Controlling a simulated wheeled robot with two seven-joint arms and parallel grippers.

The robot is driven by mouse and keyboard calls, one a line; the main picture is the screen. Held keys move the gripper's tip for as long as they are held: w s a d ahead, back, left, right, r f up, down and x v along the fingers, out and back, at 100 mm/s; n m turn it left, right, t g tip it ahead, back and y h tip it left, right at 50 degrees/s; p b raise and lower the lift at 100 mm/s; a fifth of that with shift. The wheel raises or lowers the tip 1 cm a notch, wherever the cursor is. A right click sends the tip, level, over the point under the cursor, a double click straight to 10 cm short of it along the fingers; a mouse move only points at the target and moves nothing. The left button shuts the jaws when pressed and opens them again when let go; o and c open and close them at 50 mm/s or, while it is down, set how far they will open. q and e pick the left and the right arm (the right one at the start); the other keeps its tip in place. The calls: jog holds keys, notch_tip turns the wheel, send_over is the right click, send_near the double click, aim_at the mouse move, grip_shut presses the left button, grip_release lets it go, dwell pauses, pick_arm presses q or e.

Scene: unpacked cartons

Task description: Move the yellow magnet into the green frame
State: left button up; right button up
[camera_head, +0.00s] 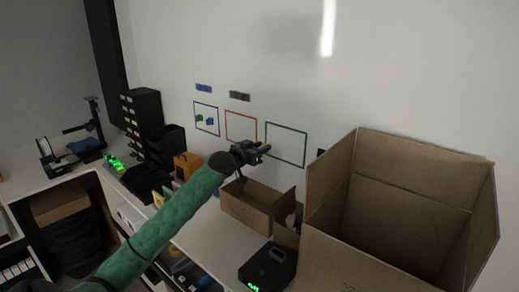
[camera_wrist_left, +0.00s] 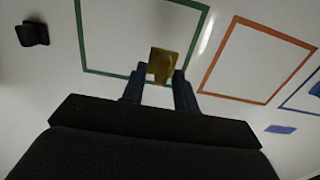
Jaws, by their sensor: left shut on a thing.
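The yellow magnet (camera_wrist_left: 162,65) is held between the fingertips of my left gripper (camera_wrist_left: 160,85) in the left wrist view. In the head view my left gripper (camera_head: 262,150) is at the wall, near the left edge of the green frame (camera_head: 305,149). The green frame (camera_wrist_left: 83,42) also shows in the left wrist view, with the magnet in front of its area. I cannot tell whether the magnet touches the wall. My left gripper is shut on the magnet. My right gripper is not in view.
An orange frame (camera_head: 227,125) and a blue frame (camera_head: 194,115) with several small magnets are to the left on the wall. A large open carton (camera_head: 345,235) stands at right. A smaller open carton (camera_head: 245,207) sits below my gripper. A black box (camera_head: 268,268) is in front.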

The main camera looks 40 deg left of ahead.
pick_arm(q)
jog(key=w, duration=0.2)
jog(key=shift+w+d, duration=0.15)
jog(key=shift+w, duration=1.3)
jog(key=shift+w, duration=0.5)
jog(key=o, duration=1.6)
jog(key=shift+s, duration=0.1)
